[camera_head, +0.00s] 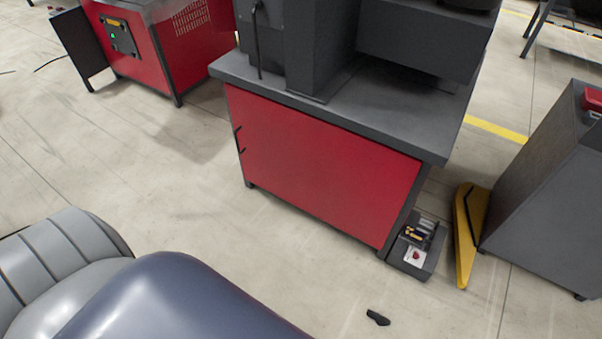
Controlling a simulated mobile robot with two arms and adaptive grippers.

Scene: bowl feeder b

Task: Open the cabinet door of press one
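A red cabinet door (315,172) fills the front of the bench under a dark grey press (318,50). It looks shut, flush with its frame. A thin black handle (238,140) shows at the door's left edge. I cannot read a number on the press. Neither of my grippers is in view, so their distance from the door does not show.
A grey worktop (425,135) overhangs the door. A grey floor box (417,253) with a pedal-like top sits by its right corner, near a yellow part (465,235). A small black object (378,318) shows low down. Floor left of the door is clear.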

